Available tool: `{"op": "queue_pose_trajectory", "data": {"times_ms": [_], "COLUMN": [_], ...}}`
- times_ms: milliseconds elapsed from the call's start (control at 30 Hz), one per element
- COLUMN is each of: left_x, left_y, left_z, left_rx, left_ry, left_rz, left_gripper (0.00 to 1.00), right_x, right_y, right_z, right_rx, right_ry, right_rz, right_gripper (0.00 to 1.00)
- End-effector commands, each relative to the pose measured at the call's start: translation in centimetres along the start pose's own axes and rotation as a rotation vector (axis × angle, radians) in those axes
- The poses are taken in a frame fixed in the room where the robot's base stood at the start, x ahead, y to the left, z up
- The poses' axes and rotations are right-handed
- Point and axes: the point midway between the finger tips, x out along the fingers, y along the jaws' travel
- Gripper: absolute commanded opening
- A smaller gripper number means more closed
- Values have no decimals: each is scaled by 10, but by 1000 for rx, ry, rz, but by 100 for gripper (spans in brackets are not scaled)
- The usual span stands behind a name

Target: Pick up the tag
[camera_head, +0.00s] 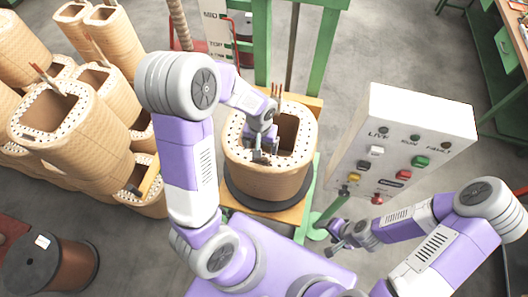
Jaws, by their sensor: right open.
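My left gripper (261,153) is over the near-left rim of the tan wound coil (268,182), pointing down beside its square opening. A small dark piece shows at its fingertips; I cannot tell whether it is a finger or a held thing. My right gripper (336,243) is open and empty, low in front of the control box, to the right of the coil. I cannot make out a tag for certain. A small white label (42,241) shows on the dark-topped brown spool at the lower left, far from both grippers.
The coil stands on a dark round base (262,203) before a green frame (323,55). A grey control box (405,140) with buttons stands at right. Several spare coils (85,130) crowd the left. A workbench (510,45) is at the far right. Grey floor lies between.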

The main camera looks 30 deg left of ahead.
Motion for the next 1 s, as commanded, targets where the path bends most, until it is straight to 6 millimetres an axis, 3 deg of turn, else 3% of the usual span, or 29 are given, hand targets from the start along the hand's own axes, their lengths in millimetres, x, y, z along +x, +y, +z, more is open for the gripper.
{"op": "queue_pose_trajectory", "data": {"times_ms": [500,800,1000], "left_x": [62,66,65], "left_y": [2,3,3], "left_z": [-1,-2,-2], "left_rx": [0,1,1], "left_ry": [-4,-1,-1], "left_rz": [0,2,2], "left_gripper": [88,88,58], "right_x": [-3,-3,-4], "right_y": [-1,-1,-1], "right_z": [0,1,0], "right_rx": [0,0,0], "right_ry": [-1,-1,-1], "right_rz": [0,0,0], "right_gripper": [69,69,69]}}
